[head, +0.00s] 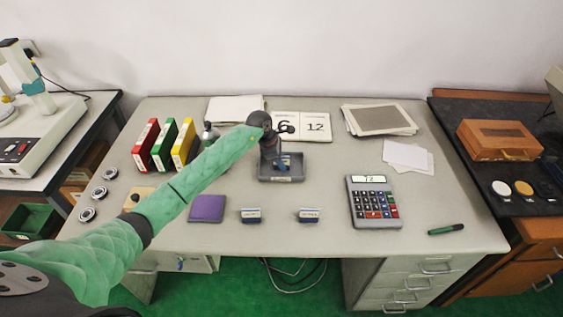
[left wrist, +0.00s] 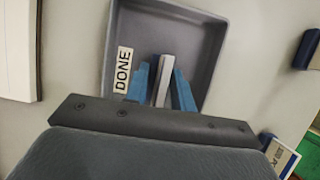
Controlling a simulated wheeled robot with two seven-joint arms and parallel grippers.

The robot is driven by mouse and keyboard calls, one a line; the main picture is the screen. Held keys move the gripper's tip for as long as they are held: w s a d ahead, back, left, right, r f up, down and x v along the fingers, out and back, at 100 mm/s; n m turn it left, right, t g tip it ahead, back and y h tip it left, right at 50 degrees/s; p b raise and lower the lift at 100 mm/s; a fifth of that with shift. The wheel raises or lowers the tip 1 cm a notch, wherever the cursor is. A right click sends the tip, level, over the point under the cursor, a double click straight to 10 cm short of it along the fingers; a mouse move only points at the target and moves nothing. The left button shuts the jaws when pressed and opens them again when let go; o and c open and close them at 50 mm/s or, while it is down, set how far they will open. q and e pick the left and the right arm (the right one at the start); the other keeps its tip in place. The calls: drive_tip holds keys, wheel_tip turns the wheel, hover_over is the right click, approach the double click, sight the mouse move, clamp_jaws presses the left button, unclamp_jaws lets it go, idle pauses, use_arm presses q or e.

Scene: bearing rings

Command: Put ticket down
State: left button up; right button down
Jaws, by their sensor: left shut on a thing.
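My left gripper (head: 283,163) reaches over the grey tray (head: 298,172) in the middle of the desk. In the left wrist view its two blue fingers (left wrist: 164,78) are shut on a thin, pale ticket (left wrist: 165,66), seen edge-on between them. The ticket is over the inside of the tray (left wrist: 200,22), which bears a white DONE label (left wrist: 123,70). I cannot tell whether the ticket touches the tray floor. In the head view the gripper and arm hide most of the ticket. My right gripper is not in view.
A calculator (head: 374,202) is to the right. Red, green and yellow binders (head: 183,143) stand left.

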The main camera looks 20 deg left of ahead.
use_arm(q)
drive_tip(key=o, duration=1)
drive_tip(key=shift+r, duration=0.1)
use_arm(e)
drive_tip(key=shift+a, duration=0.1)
use_arm(q)
drive_tip(key=shift+a+r, duration=0.2)
drive_tip(key=shift+r, duration=0.2)
drive_tip(key=shift+a+r, duration=0.15)
drive_tip(key=shift+r, duration=0.15)
drive_tip(key=shift+b+v, duration=1.7)
drive_tip(key=shift+v, duration=3.55)
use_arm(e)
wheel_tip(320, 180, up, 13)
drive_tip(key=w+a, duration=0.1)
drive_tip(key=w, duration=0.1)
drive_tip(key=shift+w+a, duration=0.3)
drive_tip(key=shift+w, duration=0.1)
use_arm(q)
drive_tip(key=shift+s, duration=0.1)
